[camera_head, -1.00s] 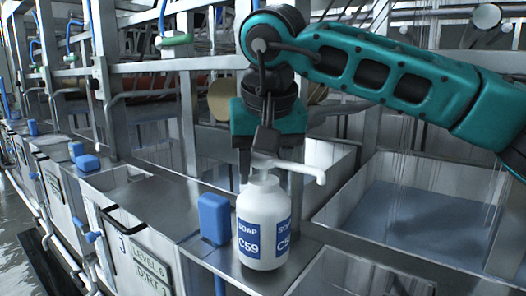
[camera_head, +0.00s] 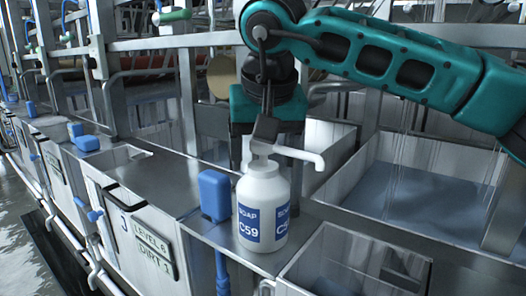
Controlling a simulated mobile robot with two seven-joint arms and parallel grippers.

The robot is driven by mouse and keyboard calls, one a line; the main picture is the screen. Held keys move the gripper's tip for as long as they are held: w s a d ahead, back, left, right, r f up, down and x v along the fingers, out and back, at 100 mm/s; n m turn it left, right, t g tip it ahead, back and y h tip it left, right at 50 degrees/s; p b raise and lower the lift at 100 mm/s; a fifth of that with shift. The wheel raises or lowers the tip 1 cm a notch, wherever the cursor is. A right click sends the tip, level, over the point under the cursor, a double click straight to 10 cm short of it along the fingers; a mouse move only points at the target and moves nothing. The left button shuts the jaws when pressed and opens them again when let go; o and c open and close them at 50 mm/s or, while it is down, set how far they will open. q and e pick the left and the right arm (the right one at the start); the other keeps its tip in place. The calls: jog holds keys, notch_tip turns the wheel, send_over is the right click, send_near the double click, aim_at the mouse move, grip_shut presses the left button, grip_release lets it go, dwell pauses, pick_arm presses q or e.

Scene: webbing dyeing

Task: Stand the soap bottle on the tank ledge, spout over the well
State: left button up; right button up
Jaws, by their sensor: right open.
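The white soap bottle (camera_head: 263,207) with blue "SOAP C59" labels stands upright on the metal tank ledge (camera_head: 210,262). Its spout (camera_head: 302,156) points right, toward the tank well (camera_head: 400,190) with blue-grey liquid. My right gripper (camera_head: 262,150) is directly above the bottle, fingers pointing down around or just behind the pump head. It is open; the pump head and dark gripper parts overlap, so I cannot tell whether they touch. My left gripper is not in view.
A blue block-shaped fitting (camera_head: 215,195) stands on the ledge just left of the bottle. An open basin (camera_head: 350,270) lies in front at right. Metal uprights and rails stand behind. A labelled panel (camera_head: 155,252) fronts the tank at left.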

jog(key=p+v, duration=0.1)
jog(key=v, duration=1.1)
jog(key=shift+r, duration=0.2)
